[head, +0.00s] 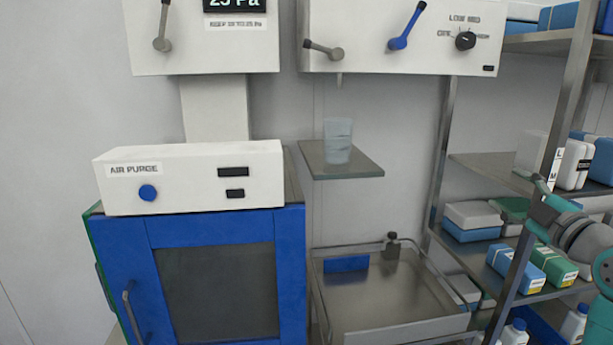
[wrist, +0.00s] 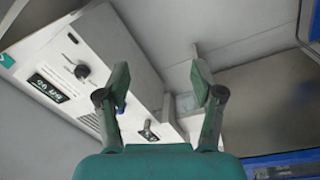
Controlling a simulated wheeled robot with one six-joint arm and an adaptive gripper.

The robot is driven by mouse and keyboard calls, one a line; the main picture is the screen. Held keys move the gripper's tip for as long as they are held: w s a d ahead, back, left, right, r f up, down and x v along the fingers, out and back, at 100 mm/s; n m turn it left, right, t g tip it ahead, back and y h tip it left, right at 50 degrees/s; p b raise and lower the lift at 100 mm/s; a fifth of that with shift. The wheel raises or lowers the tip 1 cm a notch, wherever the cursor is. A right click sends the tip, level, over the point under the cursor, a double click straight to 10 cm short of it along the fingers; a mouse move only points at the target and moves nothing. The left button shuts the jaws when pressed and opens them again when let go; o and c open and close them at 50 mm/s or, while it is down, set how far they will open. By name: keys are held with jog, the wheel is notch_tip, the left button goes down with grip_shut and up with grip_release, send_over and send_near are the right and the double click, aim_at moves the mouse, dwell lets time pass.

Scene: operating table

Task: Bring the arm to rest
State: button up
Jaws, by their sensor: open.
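My gripper (wrist: 160,88) is open in the wrist view. Its two green fingers stand well apart with nothing held between them. Beyond the fingers are a white control panel (wrist: 95,45) and a grey wall. In the head view, part of my teal and grey arm shows at the right edge, in front of the shelving.
A translucent cup (head: 338,141) stands on a small wall shelf (head: 345,172). A steel tray (head: 395,325) is below it. A blue cabinet (head: 125,250) with a white air purge box (head: 200,178) stands left. Shelving (head: 460,165) with boxes and bottles stands right, close to my arm.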

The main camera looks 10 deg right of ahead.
jog(key=s+a+f+m+h, duration=0.1)
jog(key=s+a+f+m, duration=0.2)
jog(key=f, duration=0.6)
jog(key=s+a+f+m+g+h, duration=0.1)
jog(key=a+f+m, duration=0.25)
jog(key=f, duration=0.65)
jog(key=s+a+f+m, duration=0.25)
jog(key=a+f, duration=0.25)
jog(key=f, duration=0.4)
jog(key=s+a+f+m+g, duration=0.2)
jog(key=s+a+f, duration=0.5)
jog(key=s+f, duration=0.55)
jog(key=s+a, duration=0.2)
jog(key=s, duration=0.7)
jog(key=s+a+m+y, duration=0.1)
jog(key=s+a, duration=0.2)
jog(key=s, duration=0.7)
jog(key=s+a+m+g, duration=0.1)
jog(key=s+a, duration=0.2)
jog(key=s, duration=0.7)
jog(key=shift+a, duration=0.25)
